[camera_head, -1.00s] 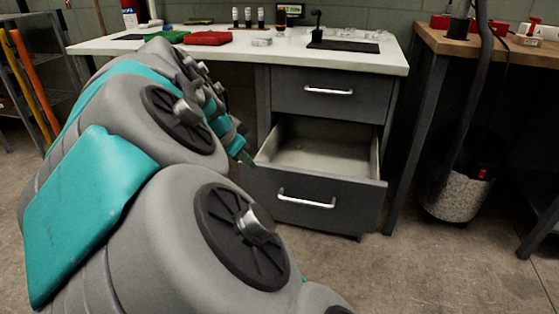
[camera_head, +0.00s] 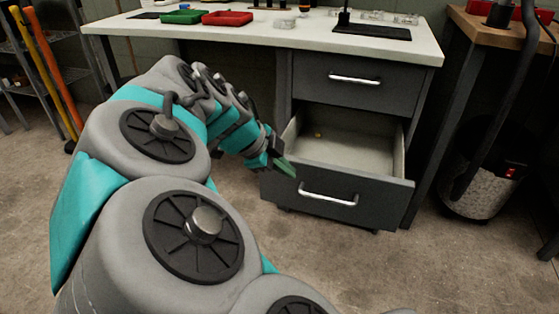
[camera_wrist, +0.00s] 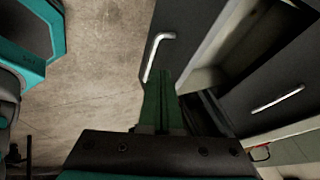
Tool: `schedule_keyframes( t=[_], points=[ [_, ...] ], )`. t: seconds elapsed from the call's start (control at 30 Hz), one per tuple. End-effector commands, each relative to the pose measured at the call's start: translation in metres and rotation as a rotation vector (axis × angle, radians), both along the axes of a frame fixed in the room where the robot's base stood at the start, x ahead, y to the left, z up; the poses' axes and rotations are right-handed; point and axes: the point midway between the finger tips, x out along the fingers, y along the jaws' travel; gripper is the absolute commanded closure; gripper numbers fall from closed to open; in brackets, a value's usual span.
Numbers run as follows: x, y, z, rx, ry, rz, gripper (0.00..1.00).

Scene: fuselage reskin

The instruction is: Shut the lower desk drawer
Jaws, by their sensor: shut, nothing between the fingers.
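The lower desk drawer (camera_head: 381,198) is pulled out and its pale inside shows in the head view. A small yellow item (camera_head: 318,135) lies in it near the back left. Its bar handle (camera_head: 328,195) is on the dark front. My gripper (camera_head: 288,170) is shut and empty, with its green fingers close to the drawer front's upper left corner; I cannot tell whether they touch. In the wrist view the fingers (camera_wrist: 163,95) point toward the lower drawer's front, beside its handle (camera_wrist: 157,52). The upper drawer (camera_head: 358,83) is closed.
The white desktop (camera_head: 270,42) above holds a green tray (camera_head: 183,17), a red tray (camera_head: 227,18) and a black pad (camera_head: 372,31). A bin (camera_head: 480,180) stands under the wooden bench at right. The floor before the drawer is clear.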

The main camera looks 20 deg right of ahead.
Motion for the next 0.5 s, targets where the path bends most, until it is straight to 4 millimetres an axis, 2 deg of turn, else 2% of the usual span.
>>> schedule_keyframes(
  t=[0.27,0.5],
  points=[
    [0.008,-0.025,-0.035,0.000,0.004,0.001,1.00],
    [0.030,-0.041,-0.035,-0.001,0.003,0.000,1.00]
  ],
)
